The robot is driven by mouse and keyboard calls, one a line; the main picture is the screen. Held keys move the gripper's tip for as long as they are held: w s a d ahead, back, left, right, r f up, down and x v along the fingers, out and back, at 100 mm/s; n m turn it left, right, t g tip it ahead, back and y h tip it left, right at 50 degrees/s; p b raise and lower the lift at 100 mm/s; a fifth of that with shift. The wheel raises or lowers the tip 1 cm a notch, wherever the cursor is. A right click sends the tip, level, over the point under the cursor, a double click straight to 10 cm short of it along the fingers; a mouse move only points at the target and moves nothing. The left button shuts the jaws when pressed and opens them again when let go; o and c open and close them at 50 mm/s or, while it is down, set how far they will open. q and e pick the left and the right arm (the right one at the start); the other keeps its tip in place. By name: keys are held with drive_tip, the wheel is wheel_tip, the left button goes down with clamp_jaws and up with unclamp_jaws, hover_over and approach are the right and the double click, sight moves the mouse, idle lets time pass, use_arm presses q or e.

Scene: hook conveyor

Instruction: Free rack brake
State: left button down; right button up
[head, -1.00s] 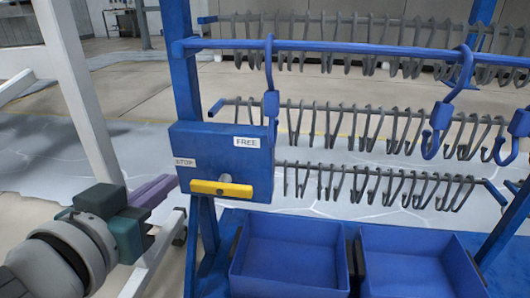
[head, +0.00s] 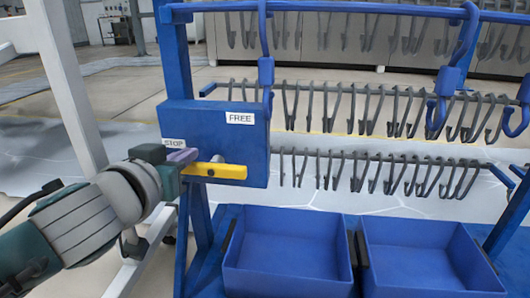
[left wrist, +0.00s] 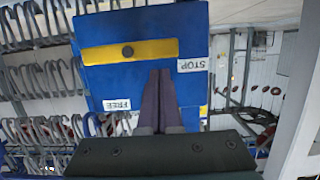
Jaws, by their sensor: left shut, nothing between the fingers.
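The blue brake box (head: 215,130) is fixed to the left post of the blue rack. It carries a FREE label (head: 240,118) at upper right and a STOP label (head: 173,142) at the left. The yellow brake lever (head: 222,171) lies about level across the lower part of the box, its left end below the STOP label. My left gripper (head: 182,156) is shut and empty, with its purple fingertips at the lever's left end. In the left wrist view the shut fingers (left wrist: 160,78) reach close to the yellow lever (left wrist: 115,53); I cannot tell whether they touch. My right gripper is out of view.
The blue rack has rails with several grey hooks (head: 385,110) and larger blue hooks (head: 447,75). Two blue bins (head: 288,283) stand below on its base. A white post (head: 62,85) rises at the left, close to my left arm.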

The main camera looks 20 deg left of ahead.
use_arm(q)
drive_tip(key=shift+f, duration=0.3)
